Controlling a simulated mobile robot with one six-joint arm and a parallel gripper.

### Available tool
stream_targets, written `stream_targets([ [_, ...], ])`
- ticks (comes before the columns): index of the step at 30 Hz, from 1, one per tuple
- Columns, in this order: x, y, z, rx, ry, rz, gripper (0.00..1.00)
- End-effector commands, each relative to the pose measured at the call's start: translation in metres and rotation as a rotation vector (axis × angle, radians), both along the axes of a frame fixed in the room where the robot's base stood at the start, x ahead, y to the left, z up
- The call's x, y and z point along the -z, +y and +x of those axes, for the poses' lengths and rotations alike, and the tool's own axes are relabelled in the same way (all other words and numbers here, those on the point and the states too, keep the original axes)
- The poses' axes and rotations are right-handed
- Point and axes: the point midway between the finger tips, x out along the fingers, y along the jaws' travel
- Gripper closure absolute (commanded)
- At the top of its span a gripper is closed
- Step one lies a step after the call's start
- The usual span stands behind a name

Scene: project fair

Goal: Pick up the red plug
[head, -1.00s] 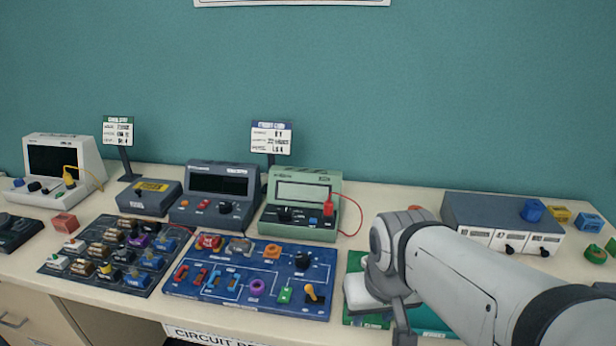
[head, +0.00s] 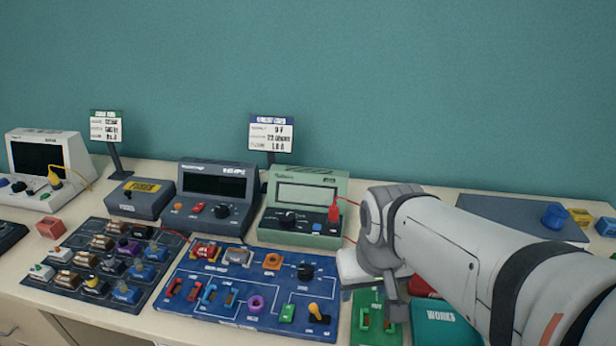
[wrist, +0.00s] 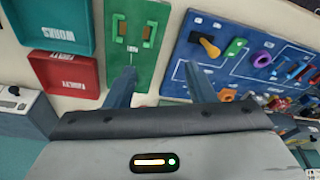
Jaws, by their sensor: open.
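The red plug (head: 334,212) stands upright at the right side of the front panel of the pale green meter (head: 300,234), with a thin red wire at it. My gripper (head: 394,300) is in front and to the right of the meter in the head view, apart from the plug. In the wrist view my gripper (wrist: 162,85) has its two fingers spread with nothing between them, over the table by the green board (wrist: 133,50). I cannot make out the red plug in the wrist view.
A teal tray (wrist: 47,27) and a red tray (wrist: 63,80) sit beside the green board. A sign (head: 271,134) stands behind.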

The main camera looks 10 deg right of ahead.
Motion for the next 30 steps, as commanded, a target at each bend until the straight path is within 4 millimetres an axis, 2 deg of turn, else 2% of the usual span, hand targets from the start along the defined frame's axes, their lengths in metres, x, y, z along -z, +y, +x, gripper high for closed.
stream_targets([
  [6,-0.036,-0.009,0.056,-0.071,0.046,-0.011,0.51],
  [13,-0.055,-0.008,0.131,-0.161,0.105,-0.025,0.51],
  [21,-0.052,-0.008,0.215,-0.265,0.168,-0.033,0.51],
  [25,-0.042,-0.007,0.245,-0.305,0.192,-0.035,0.51],
  [30,-0.031,-0.008,0.268,-0.338,0.210,-0.036,0.51],
])
